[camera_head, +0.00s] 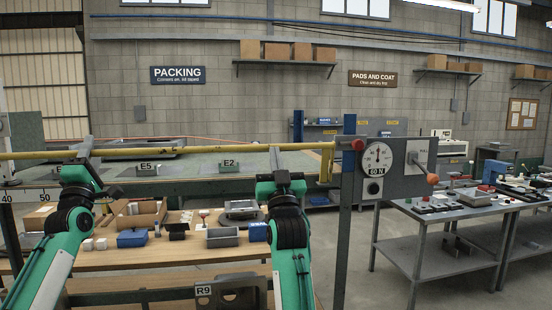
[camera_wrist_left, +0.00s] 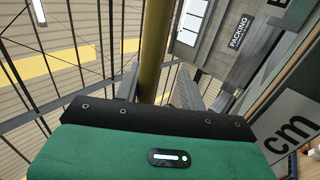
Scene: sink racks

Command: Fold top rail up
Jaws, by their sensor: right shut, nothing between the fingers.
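The yellow top rail (camera_head: 215,149) runs level across the head view and ends at a red knob beside the dial box. My left gripper (camera_head: 84,150) is up at the rail's left part. In the left wrist view, the rail (camera_wrist_left: 153,45) passes between the two fingers of my left gripper (camera_wrist_left: 160,92). The fingers stand apart, with a visible gap to the rail on the right side. My right gripper (camera_head: 276,162) is shut and empty, upright at the rail's right part. Whether it touches the rail is hard to tell.
The dial box (camera_head: 378,158) on its post stands right of the rail. A wooden bench (camera_head: 190,250) with trays and boxes lies below, and a lower bar labelled R9 (camera_head: 203,291) crosses in front. A grey side table (camera_head: 435,255) stands at the right.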

